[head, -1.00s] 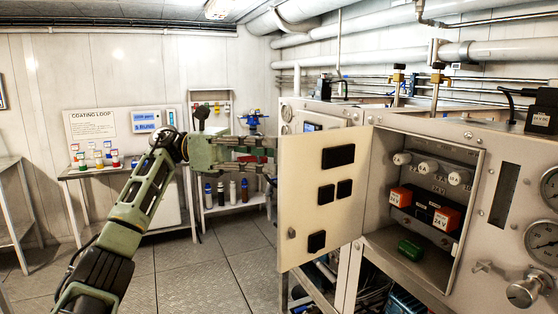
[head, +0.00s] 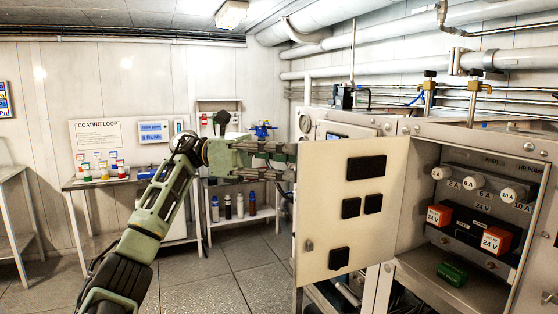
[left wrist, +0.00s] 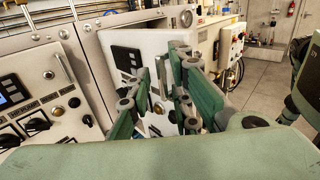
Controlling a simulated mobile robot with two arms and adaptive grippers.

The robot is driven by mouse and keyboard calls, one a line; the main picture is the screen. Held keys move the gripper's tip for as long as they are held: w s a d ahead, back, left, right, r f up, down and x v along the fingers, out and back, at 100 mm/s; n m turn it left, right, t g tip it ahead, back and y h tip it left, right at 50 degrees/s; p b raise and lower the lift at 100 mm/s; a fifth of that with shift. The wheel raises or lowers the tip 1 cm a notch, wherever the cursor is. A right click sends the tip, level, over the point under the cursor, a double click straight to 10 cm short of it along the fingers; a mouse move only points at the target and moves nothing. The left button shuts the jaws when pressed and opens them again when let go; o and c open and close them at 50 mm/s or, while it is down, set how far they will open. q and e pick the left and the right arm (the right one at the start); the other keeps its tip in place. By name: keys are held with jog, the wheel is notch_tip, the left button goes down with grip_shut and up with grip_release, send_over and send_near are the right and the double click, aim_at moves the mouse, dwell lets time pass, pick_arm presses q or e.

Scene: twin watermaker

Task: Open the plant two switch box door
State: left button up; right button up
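A pale grey switch box door (head: 380,225) stands swung open on the left side of its box (head: 440,281) in the head view. Its visible face carries several black plates and a small knob. The box interior shows fuses, orange 24 V blocks and a green block. Whether the fingertips touch the door cannot be told. In the left wrist view the fingers (left wrist: 160,108) are apart in front of a white panel (left wrist: 150,48). My right gripper is not in view.
A coating loop table (head: 100,182) with coloured bottles stands at the back left, and a shelf (head: 235,217) with bottles stands behind my gripper. Pipes (head: 400,70) run above the cabinets. Floor plates (head: 240,285) left of the door are clear.

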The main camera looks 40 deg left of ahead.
pick_arm(q)
jog(key=shift+o, duration=1.2)
jog(key=shift+w+d, duration=0.4)
jog(key=shift+d, duration=0.05)
jog(key=shift+a, duration=0.1)
jog(key=v, duration=1.2)
jog(key=shift+s, duration=0.15)
